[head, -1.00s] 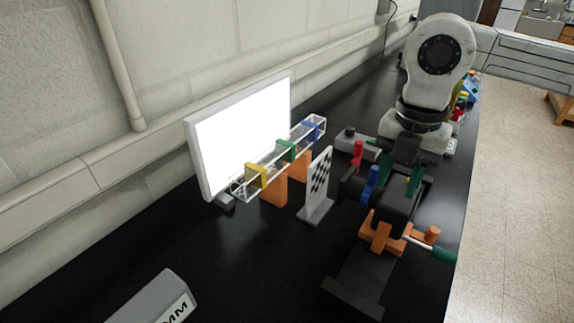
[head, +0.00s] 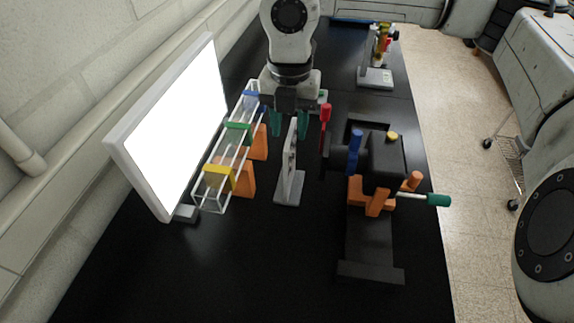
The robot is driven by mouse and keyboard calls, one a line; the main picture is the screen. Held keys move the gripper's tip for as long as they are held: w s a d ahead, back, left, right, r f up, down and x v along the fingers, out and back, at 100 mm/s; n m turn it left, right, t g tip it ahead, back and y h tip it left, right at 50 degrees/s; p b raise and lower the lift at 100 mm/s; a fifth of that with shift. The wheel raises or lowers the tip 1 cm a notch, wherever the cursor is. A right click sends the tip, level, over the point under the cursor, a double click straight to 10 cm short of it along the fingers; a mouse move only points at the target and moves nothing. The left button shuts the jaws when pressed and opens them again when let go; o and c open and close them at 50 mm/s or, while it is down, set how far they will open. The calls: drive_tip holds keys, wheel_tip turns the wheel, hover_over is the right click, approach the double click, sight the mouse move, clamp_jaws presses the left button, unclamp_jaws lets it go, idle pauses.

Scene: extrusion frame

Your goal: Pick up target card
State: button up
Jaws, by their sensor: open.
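The target card (head: 290,150) is a thin upright plate with a black-and-white checkered face on a grey foot (head: 289,188). It stands on the black bench and shows nearly edge-on. My gripper (head: 290,126) hangs behind the card's upper end in the head view. Its two teal fingers are open, one on each side of the card's top edge in the picture. I see no hold on the card. Whether the fingers overlap the card in depth, I cannot tell.
Left stands a clear rail frame with yellow (head: 219,178), green and blue holders, beside a bright white panel (head: 180,130). Right is a black device (head: 375,165) with red, blue, orange and teal handles. The bench front (head: 230,275) is clear.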

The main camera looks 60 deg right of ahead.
sight(290, 164)
drive_tip(key=shift+s+a+f+p, duration=0.1)
drive_tip(key=shift+f+p, duration=0.4)
drive_tip(key=shift+f, duration=0.95)
drive_tip(key=shift+s+a+f+p, duration=0.1)
drive_tip(key=shift+f+p, duration=0.35)
drive_tip(key=shift+f, duration=1)
drive_tip(key=shift+c, duration=0.2)
clamp_jaws()
